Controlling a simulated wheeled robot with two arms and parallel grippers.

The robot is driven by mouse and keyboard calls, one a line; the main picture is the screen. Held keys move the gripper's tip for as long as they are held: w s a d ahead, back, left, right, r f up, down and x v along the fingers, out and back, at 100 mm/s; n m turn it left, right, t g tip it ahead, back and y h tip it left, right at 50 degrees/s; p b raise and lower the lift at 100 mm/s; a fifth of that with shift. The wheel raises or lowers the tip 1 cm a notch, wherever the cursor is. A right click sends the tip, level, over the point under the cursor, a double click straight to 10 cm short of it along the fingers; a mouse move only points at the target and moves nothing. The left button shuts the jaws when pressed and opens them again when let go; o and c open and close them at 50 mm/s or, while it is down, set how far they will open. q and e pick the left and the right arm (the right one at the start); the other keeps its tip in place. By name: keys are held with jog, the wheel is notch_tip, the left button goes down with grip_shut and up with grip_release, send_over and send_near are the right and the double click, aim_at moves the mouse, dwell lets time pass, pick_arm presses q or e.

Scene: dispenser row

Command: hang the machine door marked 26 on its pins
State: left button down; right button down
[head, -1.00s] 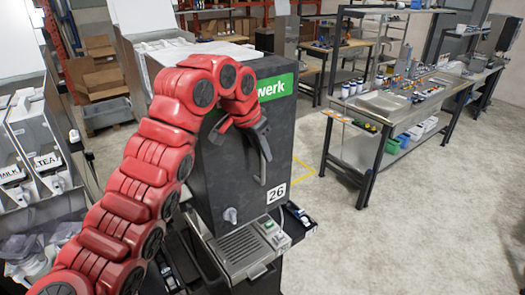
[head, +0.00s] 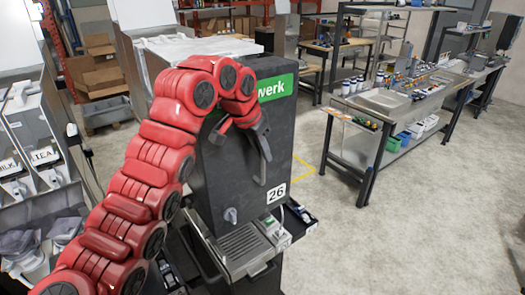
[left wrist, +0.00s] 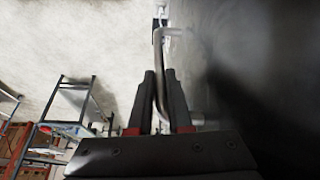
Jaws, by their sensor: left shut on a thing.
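The machine door marked 26 (head: 225,165) is a dark, upright panel with a white number label at its lower right and a green sign at its top. It stands above a metal drip tray (head: 240,248). My left gripper (head: 264,157) is at the door's front, shut on its bar handle. In the left wrist view the grey handle (left wrist: 160,100) runs between the two dark fingers (left wrist: 160,76), with the dark door face (left wrist: 250,60) on the right. The hinge pins cannot be made out; my left arm covers part of the door's left side. My right gripper is not in view.
Dispensers (head: 35,150) stand close at the left. A workbench (head: 385,115) with bins and tools stands at the right. Small items lie in a dark tray (head: 298,220) beside the drip tray. The floor (head: 420,230) at the right is open.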

pick_arm(q)
jog(key=shift+w+a, duration=0.2)
jog(key=shift+a, duration=0.05)
dwell(0.6)
jog(key=c, duration=0.8)
grip_release()
jog(key=shift+o, duration=0.2)
jog(key=p+v, duration=0.3)
jog(key=v, duration=0.4)
jog(key=shift+r, duration=0.2)
